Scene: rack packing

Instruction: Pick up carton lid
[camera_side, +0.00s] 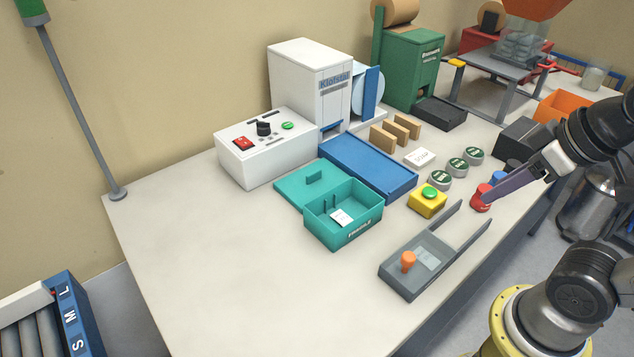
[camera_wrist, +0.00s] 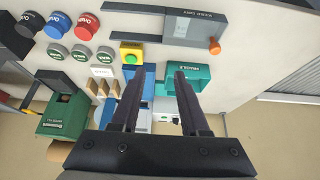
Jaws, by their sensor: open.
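The carton lid (camera_side: 294,183) is a flat teal panel with a small upright tab. It lies beside the open teal carton (camera_side: 362,229), at its back left in the side view. A white card (camera_side: 341,217) lies inside the carton. My gripper (camera_side: 485,196) is on the right in the side view, in front of the red-topped can, well apart from the lid. In the wrist view my gripper (camera_wrist: 159,72) has its two fingers spread with nothing held between them. The carton (camera_wrist: 202,72) shows there beyond the right finger; the lid is largely hidden by the fingers.
A blue tray (camera_side: 368,165) and a yellow button box (camera_side: 428,203) stand between my gripper and the lid. A grey fixture with an orange knob (camera_side: 408,261) lies at the front. A white control box (camera_side: 265,150) stands behind the lid. The table's left front is clear.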

